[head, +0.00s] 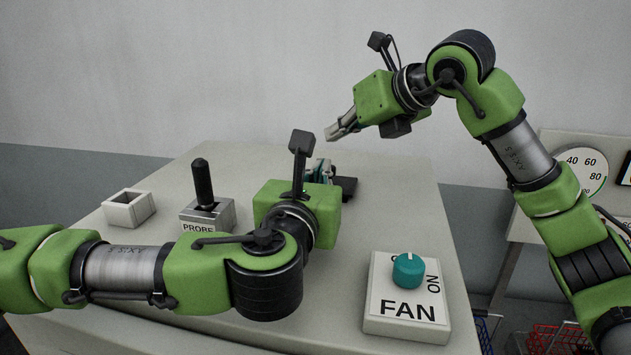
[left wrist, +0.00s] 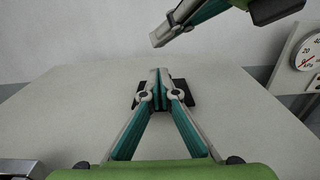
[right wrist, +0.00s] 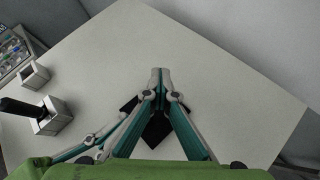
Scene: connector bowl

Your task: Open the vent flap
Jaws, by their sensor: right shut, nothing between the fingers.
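A dark flat square piece, which looks like the vent flap (head: 347,184), is on the light tabletop behind my left wrist. It also shows behind my left fingers in the left wrist view (left wrist: 182,92) and below my right fingers in the right wrist view (right wrist: 157,131). My left gripper (left wrist: 160,74) has its fingertips together over this piece. I see nothing between them, and whether they touch the piece is hidden. My right gripper (head: 332,133) is shut and empty, in the air above and behind the left one.
A PROBE lever (head: 203,185) and an open square box (head: 128,208) stand left. A FAN switch with a teal knob (head: 408,271) sits front right. A gauge (head: 580,172) and red basket (head: 555,338) are beyond the right edge. The table's far right is clear.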

